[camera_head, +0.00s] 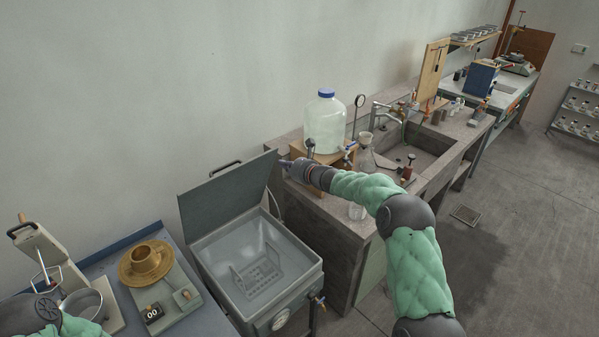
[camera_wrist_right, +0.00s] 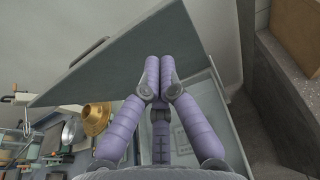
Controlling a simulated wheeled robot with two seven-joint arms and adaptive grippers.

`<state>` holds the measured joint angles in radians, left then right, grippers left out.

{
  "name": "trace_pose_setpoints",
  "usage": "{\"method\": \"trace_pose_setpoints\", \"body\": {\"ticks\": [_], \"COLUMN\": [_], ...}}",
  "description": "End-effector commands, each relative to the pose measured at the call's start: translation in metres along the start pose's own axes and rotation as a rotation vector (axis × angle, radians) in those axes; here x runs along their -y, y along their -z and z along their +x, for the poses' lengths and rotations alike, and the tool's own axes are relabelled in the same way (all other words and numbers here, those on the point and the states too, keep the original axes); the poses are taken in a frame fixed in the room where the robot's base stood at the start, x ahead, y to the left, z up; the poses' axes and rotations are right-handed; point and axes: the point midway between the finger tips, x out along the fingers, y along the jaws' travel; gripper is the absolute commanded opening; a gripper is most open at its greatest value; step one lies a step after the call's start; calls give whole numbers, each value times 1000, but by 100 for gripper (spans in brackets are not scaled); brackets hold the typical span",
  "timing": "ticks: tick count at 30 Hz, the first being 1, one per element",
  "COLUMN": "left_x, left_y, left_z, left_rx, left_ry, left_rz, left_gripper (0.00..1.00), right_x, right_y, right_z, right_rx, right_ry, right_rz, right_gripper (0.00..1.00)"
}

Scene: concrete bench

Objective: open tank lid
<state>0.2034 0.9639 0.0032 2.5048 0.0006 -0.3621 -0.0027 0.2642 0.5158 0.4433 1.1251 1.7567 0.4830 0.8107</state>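The tank (camera_head: 305,272) is a grey metal box on the bench with a wire rack inside its basin. Its flat grey lid (camera_head: 228,197) stands raised and tilted back at the tank's rear, with a dark handle (camera_head: 225,168) at its upper edge. The lid fills much of the right wrist view (camera_wrist_right: 125,65). My right gripper (camera_head: 287,164) is at the lid's right edge, near its upper corner. Its purple fingers are closed together in the right wrist view (camera_wrist_right: 158,68) with nothing seen between them. Whether they touch the lid is unclear. My left gripper is out of view.
Left of the tank are a balance with a brass part (camera_head: 147,262) and other bench equipment. Behind my right arm are a large clear bottle (camera_head: 325,123) on a wooden stand, a flask (camera_head: 366,157) and a sink (camera_head: 425,152). Open floor lies to the right.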

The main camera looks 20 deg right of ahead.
Motion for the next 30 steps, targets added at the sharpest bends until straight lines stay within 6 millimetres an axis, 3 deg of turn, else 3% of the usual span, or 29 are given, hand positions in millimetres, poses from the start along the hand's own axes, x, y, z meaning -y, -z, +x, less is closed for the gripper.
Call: {"method": "trace_pose_setpoints", "body": {"ticks": [15, 26, 30], "left_x": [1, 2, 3], "left_y": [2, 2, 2], "left_z": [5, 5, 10], "left_rx": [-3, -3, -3], "left_ry": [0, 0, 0], "left_rz": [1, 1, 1], "left_gripper": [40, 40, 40], "right_x": [1, -1, -15], "right_y": [-10, -7, 28], "right_z": [-72, -82, -76], "right_rx": [0, -7, -77], "right_ry": [4, -1, -28], "right_rz": [1, -2, -53], "right_gripper": [0, 0, 0]}}
